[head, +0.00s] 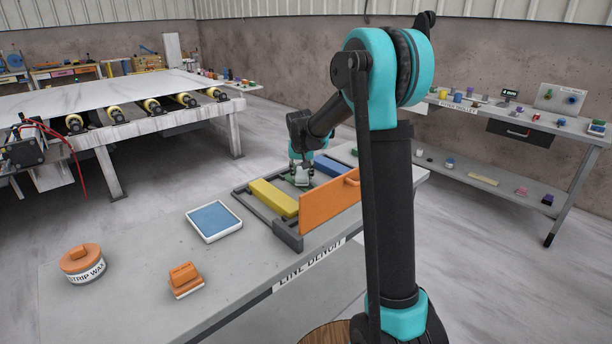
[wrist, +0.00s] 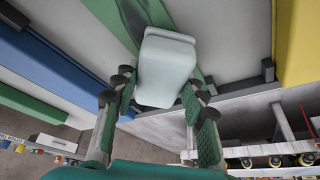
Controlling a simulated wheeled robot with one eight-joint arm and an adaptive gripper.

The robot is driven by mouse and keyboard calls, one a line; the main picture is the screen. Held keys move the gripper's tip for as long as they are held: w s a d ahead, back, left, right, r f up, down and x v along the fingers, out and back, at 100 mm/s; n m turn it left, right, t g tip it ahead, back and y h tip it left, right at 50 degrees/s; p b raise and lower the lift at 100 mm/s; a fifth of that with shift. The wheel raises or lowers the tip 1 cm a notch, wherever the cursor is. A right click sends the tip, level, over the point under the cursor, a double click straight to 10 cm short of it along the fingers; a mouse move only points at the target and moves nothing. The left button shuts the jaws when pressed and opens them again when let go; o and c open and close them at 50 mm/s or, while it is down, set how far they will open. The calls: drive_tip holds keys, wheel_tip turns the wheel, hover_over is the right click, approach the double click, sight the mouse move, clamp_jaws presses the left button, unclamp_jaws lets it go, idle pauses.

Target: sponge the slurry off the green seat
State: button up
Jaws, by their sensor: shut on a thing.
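My gripper (head: 301,170) is shut on a pale grey-green sponge block (wrist: 166,65) in the wrist view. In the head view the gripper is low over the rack on the bench, between the yellow and blue bars. The green seat (wrist: 104,10) runs beneath the block in the wrist view, with dark greyish patches on it that look like slurry. The block hides part of the seat; whether it touches the seat I cannot tell. In the head view the seat is mostly hidden by the gripper.
The rack holds a yellow bar (head: 273,197) and a blue bar (head: 333,165). An upright orange panel (head: 329,205) with a handle closes its near side. A blue-topped tray (head: 214,221), an orange-lidded tub (head: 82,263) and an orange-handled block (head: 185,280) stand on the bench (head: 130,308).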

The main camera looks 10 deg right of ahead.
drive_tip(key=shift+w+a+f, duration=0.1)
drive_tip(key=shift+w+a, duration=0.5)
drive_tip(key=shift+w, duration=0.25)
drive_tip(key=shift+w+a, duration=0.55)
drive_tip(key=shift+w, duration=0.25)
drive_tip(key=shift+w+a, duration=0.2)
drive_tip(key=shift+c, duration=0.8)
drive_tip(key=shift+w, duration=0.15)
drive_tip(key=shift+c, duration=1.3)
drive_tip(key=shift+s+d+f, duration=0.1)
drive_tip(key=shift+s+d, duration=1.4)
drive_tip(key=shift+s, duration=0.6)
drive_tip(key=shift+s+d+f, duration=0.15)
drive_tip(key=shift+s+d, duration=1.35)
drive_tip(key=shift+s, duration=0.65)
drive_tip(key=shift+s+d+f, duration=0.1)
drive_tip(key=shift+s+d, duration=1.4)
drive_tip(key=shift+s, duration=0.6)
clamp_jaws()
drive_tip(key=shift+r, duration=0.1)
drive_tip(key=shift+w+r, duration=0.1)
drive_tip(key=shift+r, duration=2.95)
drive_tip(key=shift+r, duration=1.5)
